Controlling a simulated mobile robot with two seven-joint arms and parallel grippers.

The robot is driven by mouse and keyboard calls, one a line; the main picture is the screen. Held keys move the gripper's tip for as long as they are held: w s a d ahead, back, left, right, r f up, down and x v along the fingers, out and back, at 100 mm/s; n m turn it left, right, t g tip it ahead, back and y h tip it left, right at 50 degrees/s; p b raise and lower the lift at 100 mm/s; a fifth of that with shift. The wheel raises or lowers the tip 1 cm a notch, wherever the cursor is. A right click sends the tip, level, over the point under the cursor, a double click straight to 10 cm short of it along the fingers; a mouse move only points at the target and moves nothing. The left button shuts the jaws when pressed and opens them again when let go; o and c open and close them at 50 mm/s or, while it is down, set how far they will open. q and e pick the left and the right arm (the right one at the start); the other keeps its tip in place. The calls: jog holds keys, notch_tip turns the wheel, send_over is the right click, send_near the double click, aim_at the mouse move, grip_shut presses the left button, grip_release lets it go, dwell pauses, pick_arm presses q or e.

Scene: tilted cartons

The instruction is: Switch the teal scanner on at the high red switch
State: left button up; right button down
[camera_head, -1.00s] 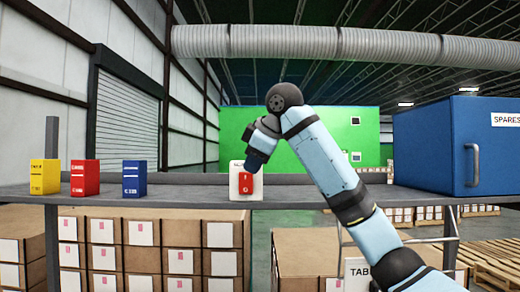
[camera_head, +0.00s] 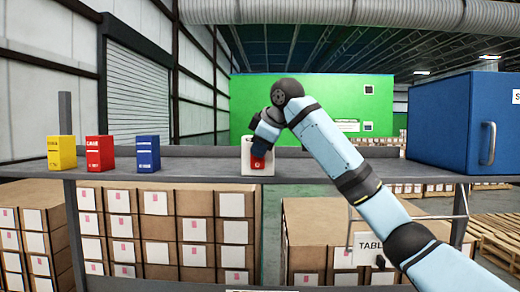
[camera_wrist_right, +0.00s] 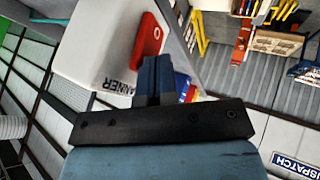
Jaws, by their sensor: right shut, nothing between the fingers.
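The red switch (camera_head: 258,162) sits on a white housing (camera_head: 246,160) on the grey shelf. Its lower part with an O mark shows; my gripper hides its upper part in the head view. In the right wrist view the red rocker (camera_wrist_right: 150,37) sticks out of the white housing (camera_wrist_right: 95,45), whose label reads partly "ANNER". My right gripper (camera_head: 260,148) is shut and empty, its blue fingers (camera_wrist_right: 153,72) right at the switch; I cannot tell whether they touch it. I cannot make out a teal scanner. My left gripper is out of view.
Yellow (camera_head: 61,152), red (camera_head: 99,153) and blue (camera_head: 148,153) boxes stand left on the shelf (camera_head: 200,170). A blue cabinet (camera_head: 447,120) stands at its right. Stacked cartons (camera_head: 160,230) fill the floor below. The shelf between blue box and switch is clear.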

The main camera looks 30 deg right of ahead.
jog(key=shift+w+r, duration=0.15)
jog(key=shift+r, duration=0.1)
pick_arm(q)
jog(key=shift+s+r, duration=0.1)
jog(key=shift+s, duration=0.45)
pick_arm(e)
jog(key=shift+r, duration=0.65)
jog(key=shift+f, duration=0.1)
